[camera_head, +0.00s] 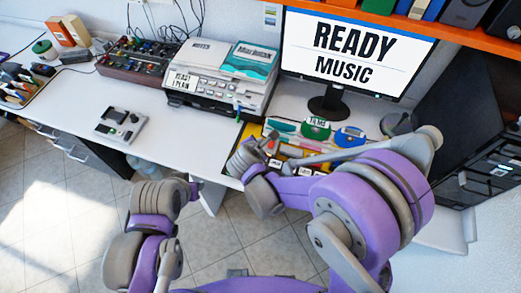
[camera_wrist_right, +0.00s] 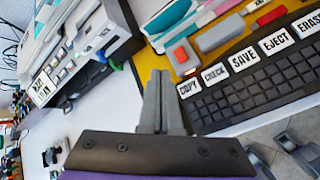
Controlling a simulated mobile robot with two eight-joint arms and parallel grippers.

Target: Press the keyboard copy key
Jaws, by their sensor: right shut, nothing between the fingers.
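The keyboard (camera_wrist_right: 247,92) is dark with several labelled white keys along its far edge; the copy key (camera_wrist_right: 189,89) is the leftmost, beside the check key (camera_wrist_right: 214,76). My right gripper (camera_wrist_right: 158,78) is shut and empty. In the right wrist view its fingertips are just left of the copy key; I cannot tell their height above it. In the head view my right gripper (camera_head: 244,155) is over the desk's front part, and my right arm covers most of the keyboard. My left arm shows at lower left; its fingers cannot be made out.
A white printer-like machine (camera_head: 217,82) stands behind and left of my right gripper. A monitor (camera_head: 352,55) reading "READY MUSIC" stands at the back. A yellow mat (camera_wrist_right: 180,55) with a red-topped block (camera_wrist_right: 181,55) lies behind the keyboard. The desk's middle left is clear around a small grey device (camera_head: 121,124).

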